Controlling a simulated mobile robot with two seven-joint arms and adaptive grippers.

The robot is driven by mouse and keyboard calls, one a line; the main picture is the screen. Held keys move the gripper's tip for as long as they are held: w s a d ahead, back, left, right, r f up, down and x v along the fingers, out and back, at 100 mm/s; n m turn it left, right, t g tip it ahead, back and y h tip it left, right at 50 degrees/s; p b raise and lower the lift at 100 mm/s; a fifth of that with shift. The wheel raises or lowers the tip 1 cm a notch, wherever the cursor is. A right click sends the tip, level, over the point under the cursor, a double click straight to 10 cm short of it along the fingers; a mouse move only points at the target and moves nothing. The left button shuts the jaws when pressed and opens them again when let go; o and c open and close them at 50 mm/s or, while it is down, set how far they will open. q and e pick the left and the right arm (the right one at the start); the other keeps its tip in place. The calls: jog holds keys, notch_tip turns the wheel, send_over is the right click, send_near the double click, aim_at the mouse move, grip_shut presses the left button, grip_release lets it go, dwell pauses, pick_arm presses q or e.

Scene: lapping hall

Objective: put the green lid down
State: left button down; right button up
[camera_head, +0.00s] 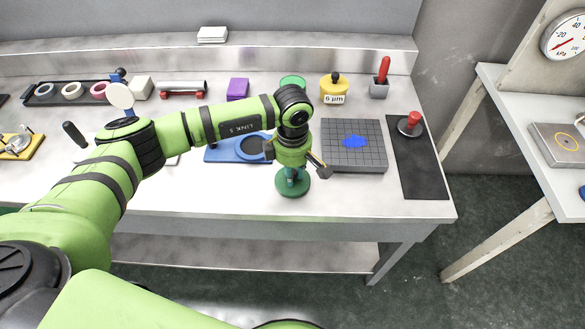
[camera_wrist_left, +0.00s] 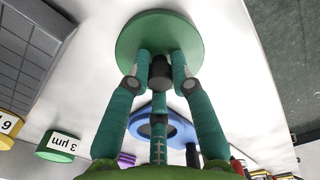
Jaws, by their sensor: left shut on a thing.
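The green lid (camera_head: 292,183) is a round disc with a dark knob, over the front part of the bench, left of the gridded plate. It also shows in the left wrist view (camera_wrist_left: 160,38). My left gripper (camera_head: 292,172) points down and is shut on the lid's knob, which shows between the fingertips in the left wrist view (camera_wrist_left: 160,73). I cannot tell if the lid touches the bench. The green 3 µm jar (camera_wrist_left: 57,146) stands at the back and shows in the head view (camera_head: 292,79), partly behind my arm. My right gripper is not in view.
A dark gridded plate (camera_head: 371,160) with a blue smear lies right of the lid. A blue fixture (camera_head: 222,154) lies left. A black mat (camera_head: 425,178) with a red-knobbed tool (camera_head: 411,123) is at the right end. A yellow 6 µm jar (camera_head: 334,89) stands behind.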

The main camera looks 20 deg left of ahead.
aim_at(293, 172)
pick_arm(q)
jog(key=shift+f, duration=0.2)
jog(key=c, duration=1.1)
grip_release()
jog(key=shift+r, duration=0.1)
jog(key=shift+r, duration=0.15)
jog(key=shift+w+r, duration=0.1)
jog(key=shift+r, duration=0.2)
notch_tip(293, 172, up, 11)
jog(key=b, duration=0.3)
jog(key=shift+r, duration=0.2)
